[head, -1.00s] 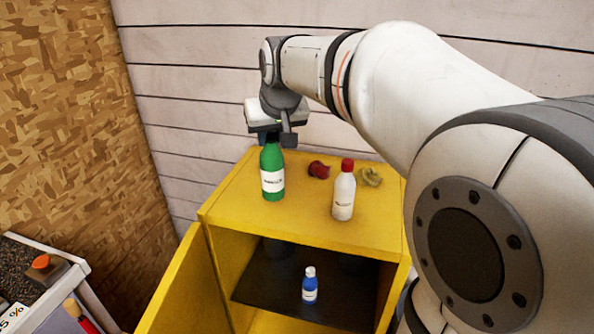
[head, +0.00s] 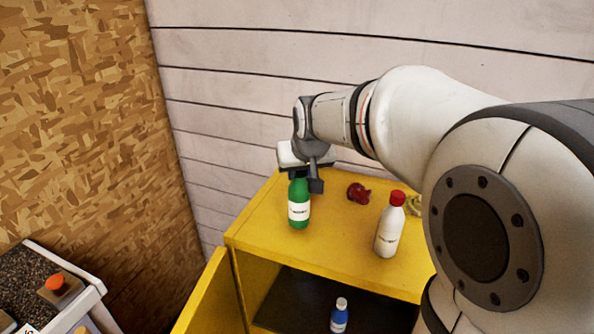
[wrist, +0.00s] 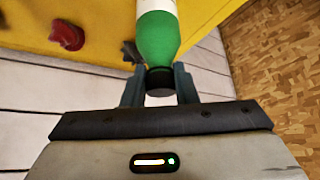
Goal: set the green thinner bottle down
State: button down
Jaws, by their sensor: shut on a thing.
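The green thinner bottle (head: 299,208) has a white label and stands upright at the left part of the yellow cabinet's top (head: 335,232). Its base appears to be at the cabinet top; I cannot tell if it fully rests there. My gripper (head: 304,182) is above it, shut on its upper end. In the wrist view, the two fingers of my gripper (wrist: 160,85) are on either side of the dark cap of the green bottle (wrist: 158,40). The fingers hide part of the bottle's neck in the head view.
A white bottle with a red cap (head: 389,228) stands to the right on the cabinet top. A dark red lump (head: 358,193) lies behind, and a yellowish lump (head: 414,206) is partly hidden by my arm.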

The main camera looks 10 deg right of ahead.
jog(key=shift+f, duration=0.75)
jog(key=c, duration=1.1)
grip_release()
jog(key=shift+f, duration=0.1)
jog(key=shift+c, duration=0.2)
jog(key=shift+r, duration=0.25)
jog(key=v, duration=1.1)
jog(key=s+f+g, duration=0.4)
jog(key=s+f, duration=1.2)
jog(key=s, duration=0.1)
jog(key=shift+s+d, duration=0.2)
jog(key=shift+d, duration=0.05)
